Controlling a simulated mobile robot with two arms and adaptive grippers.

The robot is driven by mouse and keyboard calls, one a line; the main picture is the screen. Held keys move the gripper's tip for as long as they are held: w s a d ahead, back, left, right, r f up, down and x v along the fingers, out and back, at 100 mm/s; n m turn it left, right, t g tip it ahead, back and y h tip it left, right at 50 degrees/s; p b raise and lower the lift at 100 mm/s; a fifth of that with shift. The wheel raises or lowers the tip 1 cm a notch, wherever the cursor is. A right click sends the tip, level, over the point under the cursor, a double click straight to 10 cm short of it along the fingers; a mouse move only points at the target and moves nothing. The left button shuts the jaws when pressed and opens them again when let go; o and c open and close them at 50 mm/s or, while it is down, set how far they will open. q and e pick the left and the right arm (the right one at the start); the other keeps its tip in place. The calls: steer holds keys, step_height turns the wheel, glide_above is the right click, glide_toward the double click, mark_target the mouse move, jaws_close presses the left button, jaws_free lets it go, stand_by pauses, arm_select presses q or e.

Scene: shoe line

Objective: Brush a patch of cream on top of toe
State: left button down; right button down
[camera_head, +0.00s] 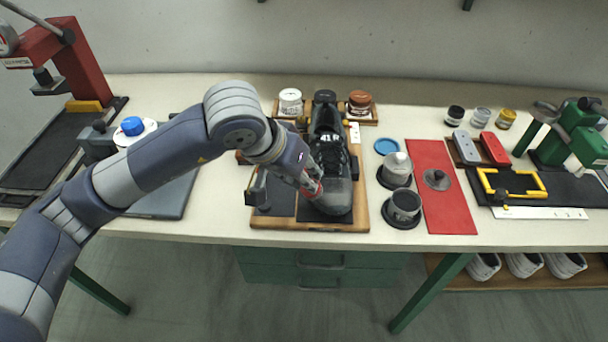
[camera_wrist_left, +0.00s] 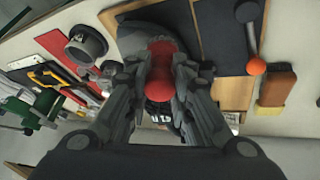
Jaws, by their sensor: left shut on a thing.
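A black lace-up shoe marked "41 R" (camera_head: 333,150) lies on a wooden board (camera_head: 290,222), with its grey-black toe (camera_head: 336,196) toward the near edge. It also shows beyond the fingers in the wrist view (camera_wrist_left: 135,42). My left gripper (camera_head: 312,183) is shut on a red-handled tool (camera_wrist_left: 160,78), at the left side of the toe. The tool's working end is hidden, so I cannot tell whether it touches the leather. I cannot make out any cream on the toe. My right gripper is not in view.
A dark open cup (camera_head: 404,207) and a grey-topped pot (camera_head: 397,165) stand right of the board, by a red mat (camera_head: 432,200). Small jars (camera_head: 290,101) stand behind the shoe. A lever with an orange knob (camera_wrist_left: 256,67) and a brush (camera_wrist_left: 277,86) lie beside it.

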arm_select(q)
steer(key=shift+w+f, duration=0.1)
steer(key=shift+f, duration=0.15)
steer(key=shift+d, duration=0.1)
